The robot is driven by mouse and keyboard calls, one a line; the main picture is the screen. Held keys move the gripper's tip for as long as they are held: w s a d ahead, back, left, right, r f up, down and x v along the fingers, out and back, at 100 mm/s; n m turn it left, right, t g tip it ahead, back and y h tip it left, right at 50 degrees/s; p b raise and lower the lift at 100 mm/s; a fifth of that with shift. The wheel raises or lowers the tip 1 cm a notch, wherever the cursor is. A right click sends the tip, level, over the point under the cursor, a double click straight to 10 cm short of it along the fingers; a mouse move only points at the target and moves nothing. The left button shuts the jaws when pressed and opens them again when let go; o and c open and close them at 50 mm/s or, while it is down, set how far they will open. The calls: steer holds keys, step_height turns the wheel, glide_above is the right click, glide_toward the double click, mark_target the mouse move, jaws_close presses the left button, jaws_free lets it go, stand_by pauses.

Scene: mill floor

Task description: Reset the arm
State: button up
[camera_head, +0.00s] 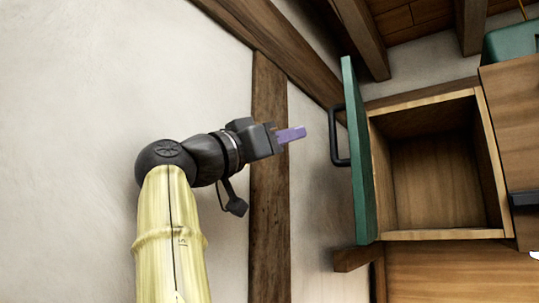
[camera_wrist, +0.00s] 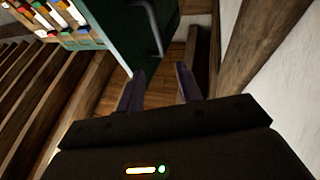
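My gripper (camera_head: 292,135) is raised in front of the pale wall in the head view, its purple fingers pointing right. In the wrist view the two fingers of my gripper (camera_wrist: 158,88) stand apart with nothing between them. A green cabinet door (camera_head: 360,155) stands open to the right of my gripper, with a gap between them. Its dark handle (camera_head: 336,135) faces my gripper without touching it. The door (camera_wrist: 120,25) and its handle (camera_wrist: 154,27) also show in the wrist view, beyond the fingers.
The open wooden cabinet (camera_head: 435,175) looks empty inside. A timber post (camera_head: 268,190) and a slanting beam (camera_head: 290,50) run along the wall behind my arm. A green object (camera_head: 510,40) sits at the upper right. Shelves with colourful items (camera_wrist: 55,18) show in the wrist view.

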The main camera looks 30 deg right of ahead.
steer(key=v, duration=0.2)
steer(key=shift+w+a+f, duration=0.15)
steer(key=shift+a+f, duration=0.05)
steer(key=shift+a, duration=0.2)
steer(key=shift+w, duration=0.2)
